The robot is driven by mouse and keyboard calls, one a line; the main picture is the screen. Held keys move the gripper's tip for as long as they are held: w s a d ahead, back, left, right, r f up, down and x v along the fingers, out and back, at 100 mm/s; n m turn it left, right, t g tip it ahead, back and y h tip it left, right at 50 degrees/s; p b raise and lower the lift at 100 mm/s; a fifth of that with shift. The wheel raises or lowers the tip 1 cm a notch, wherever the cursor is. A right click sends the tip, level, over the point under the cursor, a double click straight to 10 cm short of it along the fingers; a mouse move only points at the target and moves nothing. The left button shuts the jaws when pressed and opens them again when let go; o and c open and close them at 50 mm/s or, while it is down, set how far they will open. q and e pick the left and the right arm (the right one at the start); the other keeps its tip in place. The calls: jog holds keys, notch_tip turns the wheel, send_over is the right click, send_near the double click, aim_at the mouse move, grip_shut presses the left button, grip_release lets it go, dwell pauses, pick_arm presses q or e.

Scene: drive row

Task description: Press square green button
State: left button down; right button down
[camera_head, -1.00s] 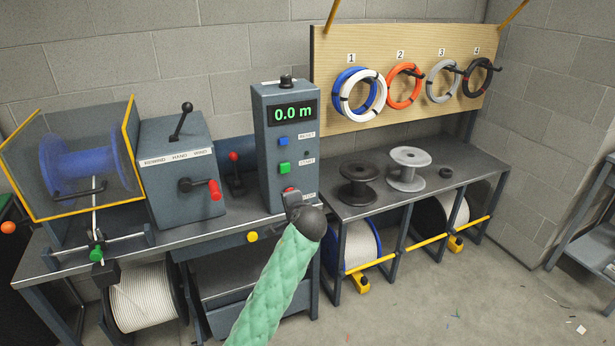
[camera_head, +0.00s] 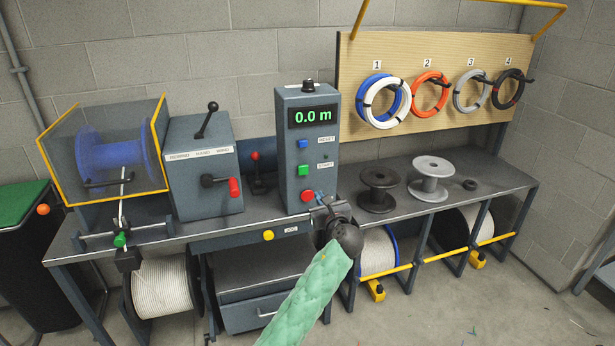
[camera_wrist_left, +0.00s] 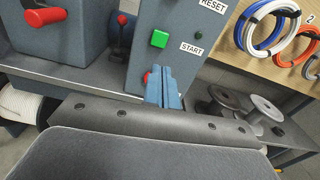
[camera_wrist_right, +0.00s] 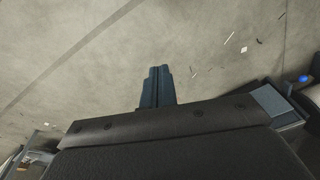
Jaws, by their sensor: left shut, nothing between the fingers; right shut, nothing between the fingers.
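The square green button (camera_head: 303,170), labelled START, sits on the front of the grey control box (camera_head: 290,130). It also shows in the left wrist view (camera_wrist_left: 159,39), up and slightly left of the fingers. My left gripper (camera_head: 322,200) is shut and empty, below and right of the green button, beside the red round button (camera_head: 307,196). In the left wrist view the shut fingers (camera_wrist_left: 164,72) partly cover the red button. My right gripper (camera_wrist_right: 157,72) is shut and empty, over bare floor; it is not in the head view.
A blue square button (camera_head: 303,144) labelled RESET is above the green one, under the 0.0 m display (camera_head: 314,117). A rewind unit with a red-handled crank (camera_head: 234,187) stands left. Black (camera_head: 378,190) and grey (camera_head: 431,180) spools stand on the bench to the right.

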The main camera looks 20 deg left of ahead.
aim_at(304, 171)
pick_arm(q)
jog(key=shift+m, duration=0.5)
